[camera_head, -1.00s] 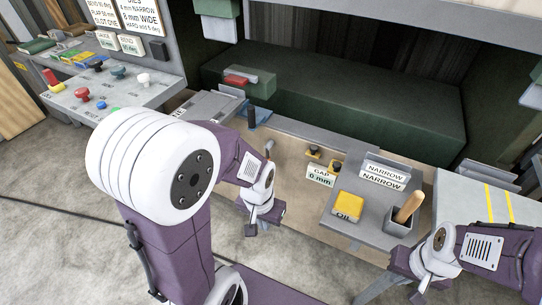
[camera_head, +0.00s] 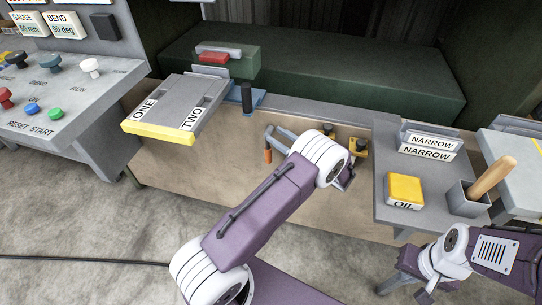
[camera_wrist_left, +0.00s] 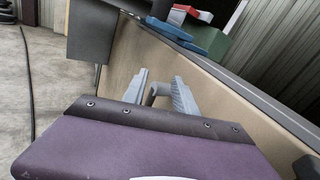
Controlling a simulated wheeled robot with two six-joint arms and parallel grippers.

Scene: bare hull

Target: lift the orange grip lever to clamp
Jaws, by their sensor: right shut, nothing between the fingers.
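The orange grip lever (camera_head: 268,155) shows as a short upright orange piece at the front of the beige bench, left of my left arm's elbow joint. Two pale grey fingers of my left gripper (camera_head: 274,136) appear just above and beside it, partly hidden by my arm. In the left wrist view the left gripper (camera_wrist_left: 164,84) is open, its fingers apart. A grey curved bar (camera_wrist_left: 157,90) shows between them. No orange shows there, and I cannot tell whether the fingers touch the lever. My right gripper (camera_head: 425,292) is shut and empty at the lower right.
A grey block (camera_head: 180,105) marked ONE and TWO stands left, with a blue fixture (camera_head: 245,100) beside it. A button panel (camera_head: 60,110) is further left. Right are a yellow OIL box (camera_head: 405,190) and a cup with a wooden handle (camera_head: 470,200). Black knobs sit near the elbow.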

